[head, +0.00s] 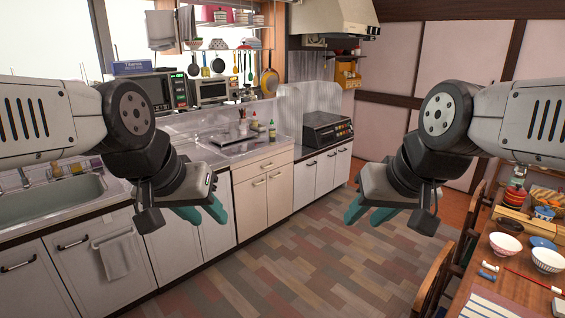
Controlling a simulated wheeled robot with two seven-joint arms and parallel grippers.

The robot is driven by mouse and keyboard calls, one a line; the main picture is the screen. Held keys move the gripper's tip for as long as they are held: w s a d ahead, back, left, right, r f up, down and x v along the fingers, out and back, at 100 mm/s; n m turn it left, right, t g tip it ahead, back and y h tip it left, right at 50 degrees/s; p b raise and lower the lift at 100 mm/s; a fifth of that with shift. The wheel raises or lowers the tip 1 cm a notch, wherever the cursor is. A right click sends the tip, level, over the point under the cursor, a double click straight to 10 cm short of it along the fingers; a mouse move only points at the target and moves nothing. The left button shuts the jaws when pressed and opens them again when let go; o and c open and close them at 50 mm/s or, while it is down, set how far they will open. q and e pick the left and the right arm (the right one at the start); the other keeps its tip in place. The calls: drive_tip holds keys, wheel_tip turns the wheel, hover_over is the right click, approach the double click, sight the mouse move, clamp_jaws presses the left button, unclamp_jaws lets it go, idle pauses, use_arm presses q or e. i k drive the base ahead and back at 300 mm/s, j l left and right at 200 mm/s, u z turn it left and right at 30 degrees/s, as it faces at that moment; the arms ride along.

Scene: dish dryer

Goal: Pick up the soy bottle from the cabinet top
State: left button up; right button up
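Small bottles stand upright on the cabinet top (233,152) in the middle of the view. One small bottle (272,130) is near the counter's right end, and another (254,121) stands just behind it to the left. They are too small to tell which is the soy bottle. My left gripper (201,212) is open and empty, in front of the lower cabinets and well short of the bottles. My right gripper (370,213) is open and empty above the floor, to the right of the bottles and far from them.
A sink (60,198) is at the left of the counter. A dining table (480,300) with bowls and chairs is at the right. The wooden floor (290,262) between is clear.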

sight(272, 127)
drive_tip(key=i, duration=2.4)
drive_tip(key=i+l+u, duration=0.1)
drive_tip(key=i+u, duration=0.15)
drive_tip(key=i, duration=0.3)
drive_tip(key=i+l+u, duration=0.3)
drive_tip(key=i, duration=0.25)
drive_tip(key=i+l+u, duration=0.25)
drive_tip(key=i, duration=0.25)
